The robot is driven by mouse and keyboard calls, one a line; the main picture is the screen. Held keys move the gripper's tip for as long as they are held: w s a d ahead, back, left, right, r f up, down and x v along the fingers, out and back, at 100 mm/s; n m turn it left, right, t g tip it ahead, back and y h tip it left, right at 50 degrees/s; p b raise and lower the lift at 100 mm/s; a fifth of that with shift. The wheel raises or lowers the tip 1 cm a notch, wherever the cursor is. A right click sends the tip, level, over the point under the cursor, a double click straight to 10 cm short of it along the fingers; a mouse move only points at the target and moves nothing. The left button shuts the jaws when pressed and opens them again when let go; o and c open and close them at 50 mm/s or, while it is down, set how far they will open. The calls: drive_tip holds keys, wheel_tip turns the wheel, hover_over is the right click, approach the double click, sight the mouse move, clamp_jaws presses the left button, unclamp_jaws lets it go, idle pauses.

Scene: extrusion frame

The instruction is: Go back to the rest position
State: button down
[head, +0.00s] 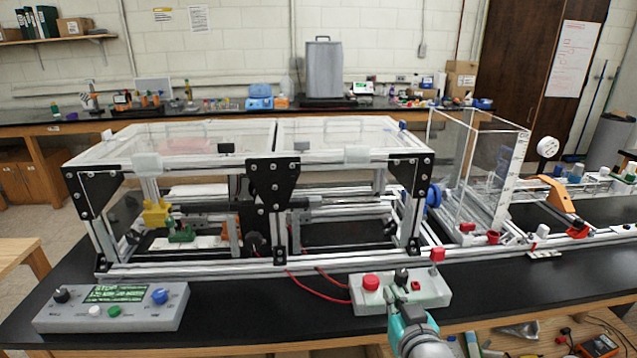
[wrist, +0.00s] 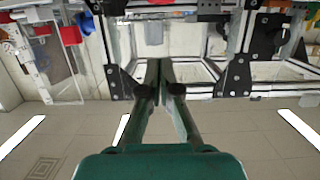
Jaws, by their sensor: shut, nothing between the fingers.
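My gripper (head: 403,302) is in the lower middle of the head view, at the grey control box with a red button (head: 371,283). Its fingers overlap the box's front in this view; I cannot tell whether they touch it. In the wrist view my gripper (wrist: 160,72) shows its two fingers together, with nothing between them. That view is upside down, with ceiling lights at the bottom. The extrusion frame (head: 330,263), with clear panels and black corner plates, stands behind the box.
A second control box (head: 110,310) with blue, green and white buttons is at the left front. A clear panel enclosure (head: 470,170) and an orange arched part (head: 553,190) stand at the right. Red cables (head: 318,287) run along the black bench. Tools lie at lower right.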

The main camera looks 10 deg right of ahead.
drive_tip(key=s+f, duration=1.7)
drive_tip(key=s, duration=0.3)
drive_tip(key=f+v, duration=0.2)
drive_tip(key=v, duration=0.9)
drive_tip(key=s+f+v, duration=0.1)
drive_tip(key=f+v, duration=0.1)
drive_tip(key=v, duration=1)
drive_tip(key=shift+s+a+g, duration=0.2)
drive_tip(key=shift+a+g, duration=0.1)
idle(0.4)
